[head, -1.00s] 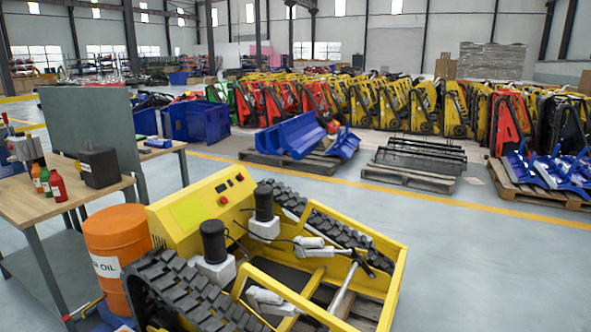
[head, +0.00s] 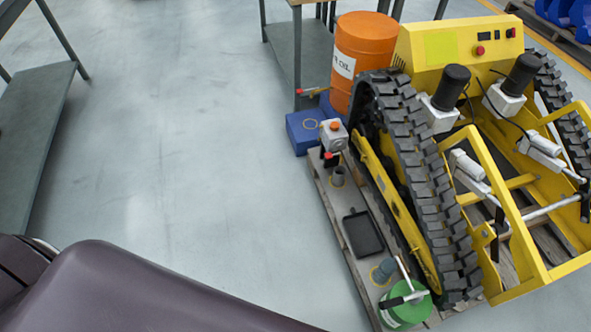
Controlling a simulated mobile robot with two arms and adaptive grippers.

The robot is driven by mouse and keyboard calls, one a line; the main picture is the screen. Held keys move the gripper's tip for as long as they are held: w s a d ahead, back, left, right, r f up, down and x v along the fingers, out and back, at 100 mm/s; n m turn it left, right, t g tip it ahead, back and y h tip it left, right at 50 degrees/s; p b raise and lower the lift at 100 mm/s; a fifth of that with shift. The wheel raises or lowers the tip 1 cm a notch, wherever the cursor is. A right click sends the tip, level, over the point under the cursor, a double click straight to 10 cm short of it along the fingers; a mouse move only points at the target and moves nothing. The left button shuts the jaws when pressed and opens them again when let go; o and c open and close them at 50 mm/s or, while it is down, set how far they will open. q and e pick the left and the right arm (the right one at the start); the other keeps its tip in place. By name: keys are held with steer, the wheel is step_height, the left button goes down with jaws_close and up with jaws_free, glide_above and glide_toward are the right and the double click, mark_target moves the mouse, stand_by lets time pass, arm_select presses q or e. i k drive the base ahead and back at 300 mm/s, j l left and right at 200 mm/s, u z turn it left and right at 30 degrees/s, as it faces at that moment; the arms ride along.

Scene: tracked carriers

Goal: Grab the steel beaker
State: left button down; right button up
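Two small grey cup-like cylinders stand on a wooden pallet (head: 350,247) beside the yellow tracked carrier (head: 409,207). One dark grey cup (head: 338,177) is near the far end of the pallet, just below a red-topped item. The other, a blue-grey cup (head: 385,267), is near the close end, by a yellow ring and a green container. Both are small, and I cannot tell for sure which is the steel beaker. Neither of my grippers shows in the head view.
A black tray (head: 362,233) lies between the cups. A green container (head: 405,304) with a handle-like tool on top is at the near end. An orange oil drum (head: 362,58) and blue box (head: 303,133) stand behind. Open floor (head: 190,150) is left of the pallet.

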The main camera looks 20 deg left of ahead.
mark_target(340, 172)
steer(key=u, duration=0.2)
steer(key=i+j, duration=0.1)
steer(key=j, duration=0.2)
steer(key=i+j, duration=0.15)
steer(key=j, duration=0.2)
steer(key=i+j, duration=0.1)
steer(key=j, duration=0.2)
steer(key=i+j+z, duration=0.1)
steer(key=j+z, duration=0.3)
steer(key=i+j+z, duration=0.1)
steer(key=j+z, duration=0.55)
steer(key=z, duration=0.15)
